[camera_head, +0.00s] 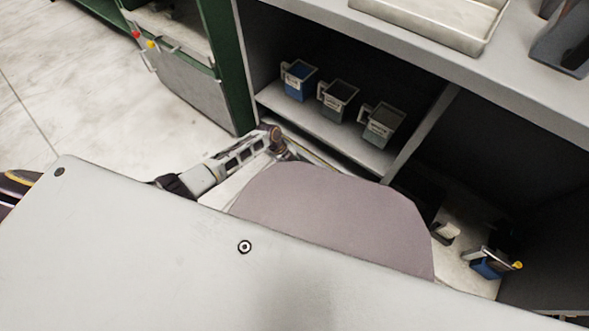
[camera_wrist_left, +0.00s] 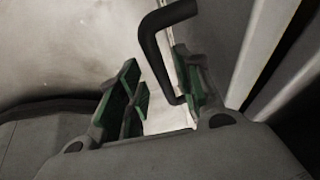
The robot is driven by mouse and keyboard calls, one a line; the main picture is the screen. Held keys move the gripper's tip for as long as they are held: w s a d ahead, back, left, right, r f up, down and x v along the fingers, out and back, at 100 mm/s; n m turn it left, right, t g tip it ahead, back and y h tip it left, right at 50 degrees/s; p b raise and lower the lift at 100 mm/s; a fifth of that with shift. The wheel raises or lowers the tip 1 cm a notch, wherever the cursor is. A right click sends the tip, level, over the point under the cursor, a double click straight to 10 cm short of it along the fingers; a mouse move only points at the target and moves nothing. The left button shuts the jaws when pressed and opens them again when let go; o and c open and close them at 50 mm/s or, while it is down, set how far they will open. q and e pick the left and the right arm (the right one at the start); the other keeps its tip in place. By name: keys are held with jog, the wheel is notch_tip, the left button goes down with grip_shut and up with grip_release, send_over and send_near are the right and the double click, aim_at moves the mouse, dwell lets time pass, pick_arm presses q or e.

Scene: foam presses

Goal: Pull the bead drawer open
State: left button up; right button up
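In the left wrist view a black bent bar handle (camera_wrist_left: 152,45) stands in front of a grey panel (camera_wrist_left: 220,30), which looks like the drawer front. My left gripper (camera_wrist_left: 160,95) has its green-padded fingers apart. The handle's lower end reaches between them, closer to the right finger; I cannot tell whether it touches. In the head view my left gripper (camera_head: 277,142) is low at the cabinet's front edge, below the shelf with the cups. The drawer itself is mostly hidden there behind my own body. My right gripper is not in view.
Several handled containers, one with blue contents (camera_head: 298,80), stand on the cabinet shelf (camera_head: 330,130). A shallow tray (camera_head: 440,22) lies on the counter. A blue container (camera_head: 488,265) sits in the lower right bay. A green-framed unit (camera_head: 225,60) stands left; the floor between is clear.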

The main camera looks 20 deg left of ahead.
pick_arm(q)
jog(key=shift+f, duration=0.1)
jog(key=shift+c, duration=0.3)
grip_shut()
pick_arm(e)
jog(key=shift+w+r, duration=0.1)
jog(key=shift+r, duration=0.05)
pick_arm(q)
jog(key=shift+s, duration=0.1)
